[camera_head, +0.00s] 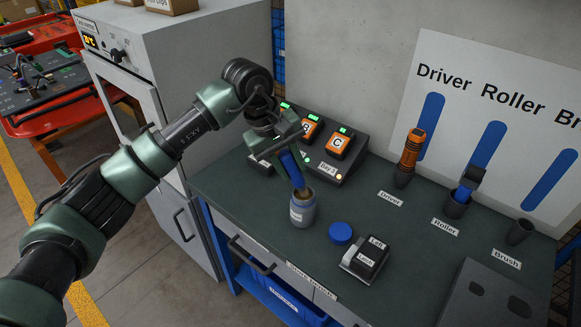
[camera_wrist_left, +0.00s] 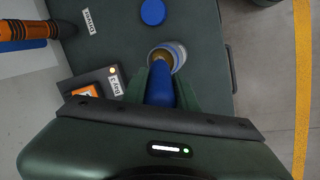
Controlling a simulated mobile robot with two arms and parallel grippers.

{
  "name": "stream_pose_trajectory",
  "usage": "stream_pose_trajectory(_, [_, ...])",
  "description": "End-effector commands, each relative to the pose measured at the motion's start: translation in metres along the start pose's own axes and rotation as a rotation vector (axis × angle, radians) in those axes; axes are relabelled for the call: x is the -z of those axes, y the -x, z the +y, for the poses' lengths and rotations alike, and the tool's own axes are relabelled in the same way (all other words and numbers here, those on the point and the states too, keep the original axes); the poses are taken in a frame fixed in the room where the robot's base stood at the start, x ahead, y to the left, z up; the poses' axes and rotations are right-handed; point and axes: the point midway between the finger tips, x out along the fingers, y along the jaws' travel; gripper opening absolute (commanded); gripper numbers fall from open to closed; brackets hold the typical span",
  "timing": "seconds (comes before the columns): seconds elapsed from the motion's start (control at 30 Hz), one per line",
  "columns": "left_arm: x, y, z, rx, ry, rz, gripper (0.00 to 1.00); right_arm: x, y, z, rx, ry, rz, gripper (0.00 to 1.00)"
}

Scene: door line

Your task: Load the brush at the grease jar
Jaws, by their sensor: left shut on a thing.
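My left gripper (camera_head: 286,152) is shut on the blue handle of the brush (camera_head: 293,168), which tilts slightly and points down. The brush handle also shows between the fingers in the left wrist view (camera_wrist_left: 160,84). The grease jar (camera_head: 302,212) is a grey-blue open jar with a pale label, standing upright on the bench. The brush's lower end is at the jar's open mouth; how deep it reaches is hidden. In the left wrist view the jar (camera_wrist_left: 180,55) lies just beyond the fingertips. My right gripper is not in view.
A blue lid (camera_head: 341,233) and a small labelled box (camera_head: 365,259) lie right of the jar. A charger with orange batteries (camera_head: 338,144) stands behind. The Driver (camera_head: 411,152) and Roller (camera_head: 468,186) holders are filled; the Brush holder (camera_head: 519,232) is empty.

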Motion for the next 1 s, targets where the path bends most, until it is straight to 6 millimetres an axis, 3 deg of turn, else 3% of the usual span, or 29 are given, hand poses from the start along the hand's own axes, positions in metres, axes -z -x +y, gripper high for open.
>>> stream_pose_trajectory(0.6, [0.000, 0.050, 0.019, -0.005, -0.001, 0.004, 0.00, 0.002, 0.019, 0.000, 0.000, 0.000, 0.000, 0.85])
stream_pose_trajectory(1.0, [0.000, 0.055, 0.021, -0.005, 0.000, 0.004, 0.00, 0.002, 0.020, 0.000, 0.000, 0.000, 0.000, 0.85])
